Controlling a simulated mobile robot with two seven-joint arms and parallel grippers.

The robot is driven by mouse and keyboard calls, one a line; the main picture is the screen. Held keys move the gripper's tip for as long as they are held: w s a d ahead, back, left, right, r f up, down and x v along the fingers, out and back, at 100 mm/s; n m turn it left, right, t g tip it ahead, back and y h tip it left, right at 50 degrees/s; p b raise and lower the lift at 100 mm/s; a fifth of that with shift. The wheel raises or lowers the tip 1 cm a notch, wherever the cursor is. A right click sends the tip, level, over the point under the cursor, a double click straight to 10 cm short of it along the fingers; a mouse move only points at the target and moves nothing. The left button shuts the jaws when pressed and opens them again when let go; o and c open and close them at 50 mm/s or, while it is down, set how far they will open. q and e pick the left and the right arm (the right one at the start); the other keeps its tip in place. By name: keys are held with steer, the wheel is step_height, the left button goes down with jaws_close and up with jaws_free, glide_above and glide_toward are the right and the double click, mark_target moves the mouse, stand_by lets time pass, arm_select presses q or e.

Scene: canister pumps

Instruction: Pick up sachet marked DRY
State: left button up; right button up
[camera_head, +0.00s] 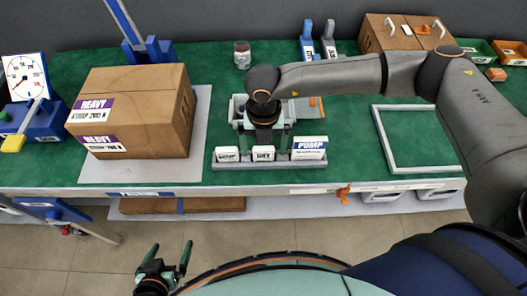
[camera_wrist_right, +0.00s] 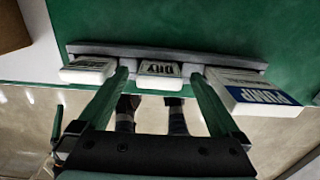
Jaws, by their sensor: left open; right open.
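The white sachet marked DRY (camera_head: 263,154) stands in the middle of a grey rack (camera_head: 220,166) near the front edge of the green table. In the right wrist view the DRY sachet (camera_wrist_right: 160,74) lies between the tips of my open right gripper (camera_wrist_right: 162,80), with a finger on each side and no clear contact. In the head view my right gripper (camera_head: 264,140) hangs over the rack from above. My left gripper (camera_head: 170,258) is open and empty, low in front of the table.
Another white sachet (camera_head: 227,153) stands left of DRY, and a PUMP box (camera_head: 309,148) stands to its right, both close to the fingers. A large HEAVY carton (camera_head: 150,105) sits on a grey mat at left. A grey square frame (camera_head: 378,135) lies at right.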

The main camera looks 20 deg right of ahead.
steer(key=shift+f, duration=0.3)
steer(key=c, duration=1.4)
steer(key=shift+r, duration=0.15)
